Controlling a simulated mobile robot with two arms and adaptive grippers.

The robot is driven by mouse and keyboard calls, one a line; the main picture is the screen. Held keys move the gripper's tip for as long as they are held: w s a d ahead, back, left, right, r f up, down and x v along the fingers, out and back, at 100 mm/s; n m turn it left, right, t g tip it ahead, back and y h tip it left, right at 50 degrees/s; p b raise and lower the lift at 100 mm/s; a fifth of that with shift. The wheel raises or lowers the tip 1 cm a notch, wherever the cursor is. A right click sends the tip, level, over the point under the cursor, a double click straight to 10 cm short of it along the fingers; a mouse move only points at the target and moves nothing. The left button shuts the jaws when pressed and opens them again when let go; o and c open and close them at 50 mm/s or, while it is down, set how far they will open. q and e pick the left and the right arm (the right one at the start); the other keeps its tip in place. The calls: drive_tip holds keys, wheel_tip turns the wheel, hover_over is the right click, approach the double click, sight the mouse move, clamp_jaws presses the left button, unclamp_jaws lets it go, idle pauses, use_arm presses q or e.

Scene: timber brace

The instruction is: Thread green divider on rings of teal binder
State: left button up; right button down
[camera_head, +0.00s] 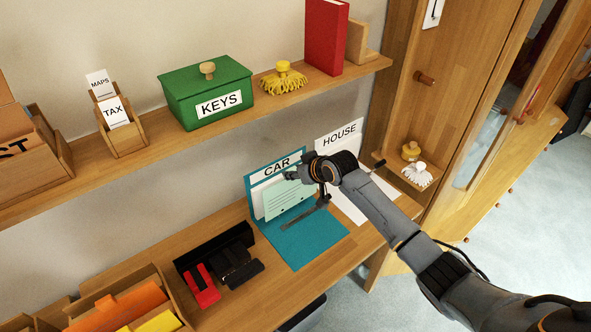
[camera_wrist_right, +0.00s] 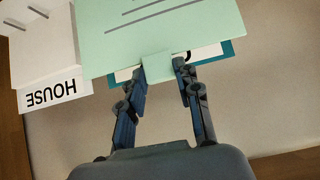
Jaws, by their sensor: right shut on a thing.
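The teal binder (camera_head: 308,243) lies open on the desk, its back cover upright with the CAR label and white pages. A dark ring strip (camera_head: 308,214) runs along its fold; the rings are too small to make out. The pale green divider (camera_head: 287,200) stands in front of the white pages, and also fills the top of the right wrist view (camera_wrist_right: 165,35). My right gripper (camera_head: 300,176) is shut on the divider's tab, seen between its fingertips in the right wrist view (camera_wrist_right: 165,72). I cannot tell whether the divider's holes meet the rings. My left gripper is out of view.
A white HOUSE binder (camera_head: 338,136) stands open just right of the teal one. A black and red hole punch (camera_head: 215,262) lies to the left. A shelf above holds a green KEYS box (camera_head: 206,92), a yellow brush (camera_head: 284,79) and a red book (camera_head: 324,38).

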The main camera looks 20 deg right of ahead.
sight(292, 185)
drive_tip(key=shift+f+b, duration=1.4)
drive_tip(key=shift+f, duration=1.5)
drive_tip(key=shift+p, duration=0.4)
drive_tip(key=shift+w+a+b, duration=0.2)
drive_tip(key=shift+w+b, duration=0.2)
drive_tip(key=shift+w, duration=0.25)
drive_tip(key=shift+w+a+b, duration=0.2)
drive_tip(key=shift+w+b, duration=0.2)
drive_tip(key=shift+w, duration=0.2)
idle(0.4)
drive_tip(key=shift+w+a+b, duration=0.25)
drive_tip(key=shift+w+b, duration=0.3)
drive_tip(key=shift+w, duration=0.05)
drive_tip(key=shift+w+a+b, duration=0.2)
drive_tip(key=shift+w+b, duration=0.3)
drive_tip(key=shift+w, duration=0.05)
idle(0.3)
drive_tip(key=shift+g+p, duration=0.4)
drive_tip(key=shift+p, duration=0.2)
idle(1.0)
